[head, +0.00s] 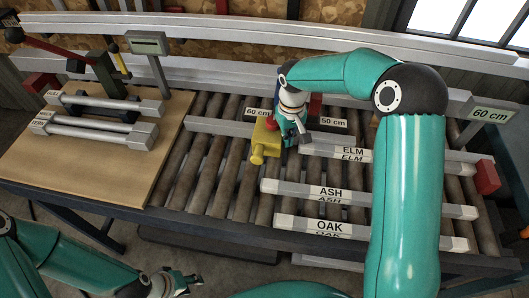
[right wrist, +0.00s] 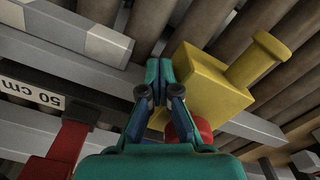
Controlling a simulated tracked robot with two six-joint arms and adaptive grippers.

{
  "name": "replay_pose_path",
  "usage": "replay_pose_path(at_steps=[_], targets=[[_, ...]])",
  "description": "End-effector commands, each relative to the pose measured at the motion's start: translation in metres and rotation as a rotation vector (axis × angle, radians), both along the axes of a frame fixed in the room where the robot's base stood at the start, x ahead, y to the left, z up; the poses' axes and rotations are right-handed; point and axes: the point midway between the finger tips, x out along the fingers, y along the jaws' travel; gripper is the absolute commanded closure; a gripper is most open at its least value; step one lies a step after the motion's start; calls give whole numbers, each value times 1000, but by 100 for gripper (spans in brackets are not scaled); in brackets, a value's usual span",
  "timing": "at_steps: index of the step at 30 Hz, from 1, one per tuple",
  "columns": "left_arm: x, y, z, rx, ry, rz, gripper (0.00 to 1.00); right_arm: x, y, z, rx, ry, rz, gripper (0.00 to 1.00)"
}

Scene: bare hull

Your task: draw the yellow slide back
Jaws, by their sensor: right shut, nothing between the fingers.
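The yellow slide (head: 266,140) is a block with a round knob on its near side, on the rail across the rollers. In the right wrist view the slide (right wrist: 212,88) fills the upper right, its knob pointing to the upper right. My right gripper (head: 302,136) is at the slide's right side in the head view. In the right wrist view its fingers (right wrist: 159,75) are shut and empty beside the block; I cannot tell whether they touch it. A red part (right wrist: 203,130) is partly hidden behind my gripper. My left gripper (head: 180,283) is at the lower left, far from the slide.
Bars marked ELM (head: 345,153), ASH (head: 330,192) and OAK (head: 328,227) lie across the rollers on the right. A wooden board (head: 100,172) with several grey bars is on the left.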

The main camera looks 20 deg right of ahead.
Motion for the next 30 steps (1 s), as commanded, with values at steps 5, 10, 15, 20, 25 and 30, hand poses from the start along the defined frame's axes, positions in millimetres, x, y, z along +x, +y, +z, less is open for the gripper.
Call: replay_pose_path(at_steps=[5, 10, 15, 20, 25, 30], targets=[[0, 0, 2, 0, 0, 0, 60, 6, 10, 0, 1, -1, 2, 100], [0, 0, 3, 0, 0, 0, 60, 11, 19, 0, 0, 0, 1, 100], [0, 0, 5, 0, 0, 0, 60, 17, 28, 1, 0, -1, 2, 100], [0, 0, 6, 0, 0, 0, 60, 22, 36, 0, 0, 0, 1, 100], [0, 0, 8, 0, 0, 0, 60, 27, 45, 0, 0, 0, 2, 100], [0, 0, 11, 0, 0, 0, 60, 32, 53, 1, 0, 0, 2, 100]])
